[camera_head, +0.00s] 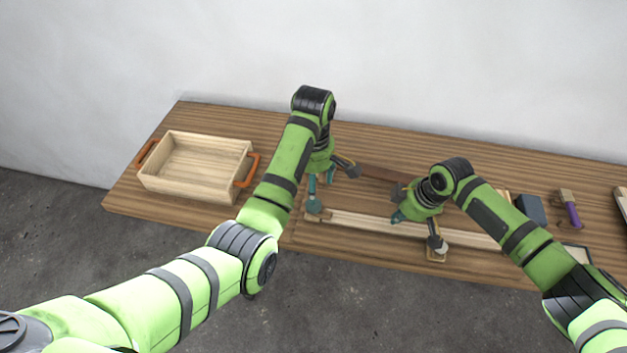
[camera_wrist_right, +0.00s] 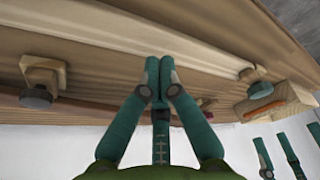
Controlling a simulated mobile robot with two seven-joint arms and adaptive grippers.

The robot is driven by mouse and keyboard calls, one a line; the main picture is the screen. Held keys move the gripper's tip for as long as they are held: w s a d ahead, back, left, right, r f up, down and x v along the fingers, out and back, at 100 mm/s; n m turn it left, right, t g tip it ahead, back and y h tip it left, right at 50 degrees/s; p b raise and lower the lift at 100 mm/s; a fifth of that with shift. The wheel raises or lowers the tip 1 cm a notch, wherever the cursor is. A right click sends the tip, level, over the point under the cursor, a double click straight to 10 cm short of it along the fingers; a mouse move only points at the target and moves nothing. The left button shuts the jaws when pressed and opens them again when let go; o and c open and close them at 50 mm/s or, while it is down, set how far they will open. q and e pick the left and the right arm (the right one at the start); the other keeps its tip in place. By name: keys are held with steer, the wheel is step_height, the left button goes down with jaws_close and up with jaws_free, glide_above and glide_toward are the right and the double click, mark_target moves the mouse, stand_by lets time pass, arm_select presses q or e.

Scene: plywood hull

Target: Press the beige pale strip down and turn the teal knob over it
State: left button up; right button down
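The beige pale strip (camera_head: 355,222) lies along the front of the table, and it also shows in the right wrist view (camera_wrist_right: 110,30). The teal knob (camera_head: 314,205) is on a wooden block at the strip's left end; the right wrist view shows it as a small disc (camera_wrist_right: 262,90). My left gripper (camera_head: 321,184) is just above and behind that knob, its fingers apart.
A wooden tray (camera_head: 165,185) with orange handles stands at the left. A wooden block (camera_head: 436,256) sits at the front edge; a dark knob (camera_wrist_right: 37,96) on a block shows in the wrist view. A blue block (camera_head: 531,209) and a purple-handled tool (camera_head: 572,214) lie at the right.

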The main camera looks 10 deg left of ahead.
steer(key=shift+r+p, duration=2.3)
steer(key=shift+r, duration=0.25)
steer(key=shift+r+p, duration=0.35)
steer(key=shift+r, duration=2.1)
